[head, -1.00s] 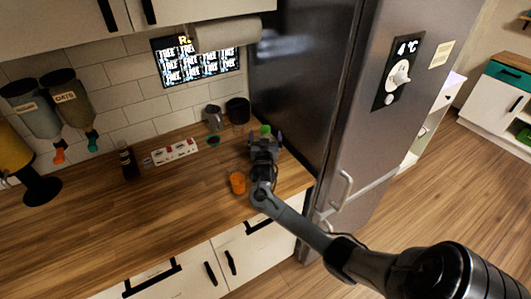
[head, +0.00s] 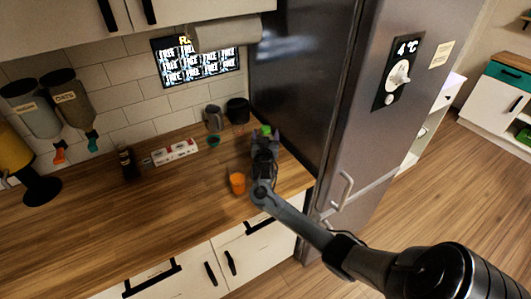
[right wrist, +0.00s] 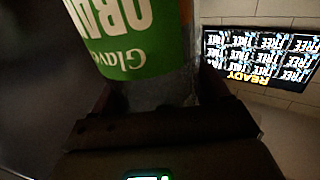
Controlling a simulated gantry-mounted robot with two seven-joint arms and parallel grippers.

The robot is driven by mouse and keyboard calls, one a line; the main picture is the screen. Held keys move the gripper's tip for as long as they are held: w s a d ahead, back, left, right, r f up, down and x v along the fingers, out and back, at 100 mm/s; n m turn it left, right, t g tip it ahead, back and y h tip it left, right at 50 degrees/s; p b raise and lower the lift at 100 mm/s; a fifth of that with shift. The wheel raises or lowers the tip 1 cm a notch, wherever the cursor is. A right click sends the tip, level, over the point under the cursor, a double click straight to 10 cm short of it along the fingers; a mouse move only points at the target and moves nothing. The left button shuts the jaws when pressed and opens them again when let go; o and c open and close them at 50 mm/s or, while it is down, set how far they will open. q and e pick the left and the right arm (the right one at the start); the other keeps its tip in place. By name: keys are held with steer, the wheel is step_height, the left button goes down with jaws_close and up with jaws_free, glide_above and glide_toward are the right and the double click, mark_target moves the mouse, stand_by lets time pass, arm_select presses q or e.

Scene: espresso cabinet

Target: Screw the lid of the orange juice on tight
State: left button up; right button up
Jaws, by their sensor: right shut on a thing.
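The orange juice bottle shows in the right wrist view with its white and green label (right wrist: 135,45), its lettering upside down in the picture. A small green patch (head: 265,130) shows just beyond my gripper in the head view. My right gripper (head: 265,142) is at the right end of the counter by the fridge. In the right wrist view its dark fingers close around the clear part next to the label. I cannot make out the lid. My left gripper is not in view.
A small orange cylindrical thing (head: 237,183) stands on the wooden counter (head: 190,210) left of my arm. A power strip (head: 174,151), a dark bottle (head: 128,163), a metal pitcher (head: 213,118) and a dark mug (head: 238,110) stand along the wall. The fridge (head: 305,90) is close on the right.

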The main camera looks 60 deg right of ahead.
jaws_close()
steer(key=shift+r, duration=0.1)
step_height(320, 180, up, 10)
steer(key=shift+p, duration=0.3)
stand_by(0.5)
steer(key=shift+s, duration=0.1)
